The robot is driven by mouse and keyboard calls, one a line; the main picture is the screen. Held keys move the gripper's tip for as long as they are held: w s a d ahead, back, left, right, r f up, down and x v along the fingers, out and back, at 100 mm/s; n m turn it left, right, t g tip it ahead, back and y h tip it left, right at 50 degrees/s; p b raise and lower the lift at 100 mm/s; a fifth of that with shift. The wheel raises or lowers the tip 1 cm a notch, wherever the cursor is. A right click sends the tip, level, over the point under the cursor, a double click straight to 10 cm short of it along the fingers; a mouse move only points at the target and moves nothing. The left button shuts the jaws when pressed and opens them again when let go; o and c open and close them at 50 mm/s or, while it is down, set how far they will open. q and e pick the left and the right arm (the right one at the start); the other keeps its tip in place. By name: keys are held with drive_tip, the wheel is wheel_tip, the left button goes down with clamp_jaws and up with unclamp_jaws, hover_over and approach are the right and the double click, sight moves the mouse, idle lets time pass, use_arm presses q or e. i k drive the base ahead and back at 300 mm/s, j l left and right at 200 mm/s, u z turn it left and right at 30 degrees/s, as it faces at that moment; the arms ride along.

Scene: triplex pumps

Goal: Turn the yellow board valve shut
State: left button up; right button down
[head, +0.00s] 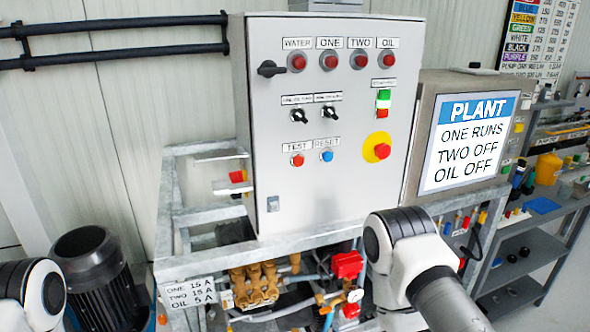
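I cannot make out a yellow board valve for certain. A row of small coloured pieces, with a yellow one (482,217) at its right end, shows below the PLANT screen; they are too small to identify. Neither gripper is in view. A white and black link of my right arm stands before the frame at the lower middle right and hides what is behind it. A link of my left arm shows at the lower left edge.
A grey control cabinet (345,205) stands on a metal frame (172,215), with brass pump parts (256,285) and a red box (347,264) below. A PLANT screen (468,145) is to its right. A dark motor (95,275) stands at left, and shelves (525,250) stand at right.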

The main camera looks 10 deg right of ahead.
sight(482, 216)
drive_tip(key=z, duration=1.4)
drive_tip(key=i+l, duration=0.35)
drive_tip(key=l, duration=0.25)
drive_tip(key=i+l+u, duration=0.1)
drive_tip(key=i+l, duration=0.1)
drive_tip(key=l, duration=0.1)
